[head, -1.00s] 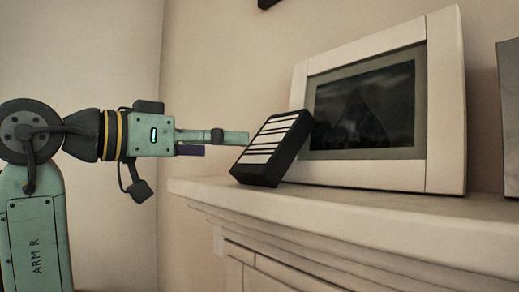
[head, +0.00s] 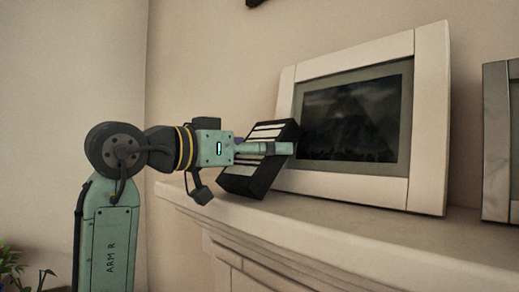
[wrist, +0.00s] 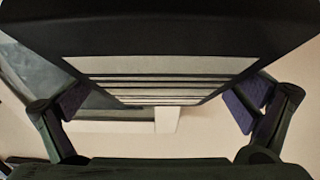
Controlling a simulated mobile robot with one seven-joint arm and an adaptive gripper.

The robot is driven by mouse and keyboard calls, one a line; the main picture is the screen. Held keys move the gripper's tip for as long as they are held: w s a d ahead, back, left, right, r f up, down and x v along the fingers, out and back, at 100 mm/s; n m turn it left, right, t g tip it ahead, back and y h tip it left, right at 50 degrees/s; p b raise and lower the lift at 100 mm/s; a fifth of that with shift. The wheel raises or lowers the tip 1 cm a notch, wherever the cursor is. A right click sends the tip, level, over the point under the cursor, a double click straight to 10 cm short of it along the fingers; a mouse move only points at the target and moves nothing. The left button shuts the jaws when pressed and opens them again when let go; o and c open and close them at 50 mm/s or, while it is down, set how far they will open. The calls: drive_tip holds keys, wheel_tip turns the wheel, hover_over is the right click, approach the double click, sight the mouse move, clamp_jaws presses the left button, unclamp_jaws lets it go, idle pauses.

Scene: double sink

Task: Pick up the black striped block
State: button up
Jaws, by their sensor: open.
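The black block with white stripes (head: 250,184) stands tilted on the mantel shelf, leaning back against the white picture frame (head: 428,120). My gripper (head: 280,148) is level at the block, with one finger across its near side in the head view. In the wrist view, my open gripper (wrist: 160,98) has one finger on each side of the striped block (wrist: 160,35). A gap shows beside the left finger; the right finger is close to the block's edge, and I cannot tell whether it touches. The finger hides part of the stripes in the head view.
The pale mantel shelf (head: 350,222) runs to the right, with bare room in front of the picture frame. A second frame (head: 496,140) stands at the far right. The wall (head: 220,60) is close behind. A plant (head: 20,270) shows at lower left.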

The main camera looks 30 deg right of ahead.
drive_tip(key=shift+a, duration=0.1)
drive_tip(key=shift+c, duration=0.2)
drive_tip(key=c, duration=1.2)
drive_tip(key=shift+c, duration=0.4)
drive_tip(key=shift+r, duration=0.1)
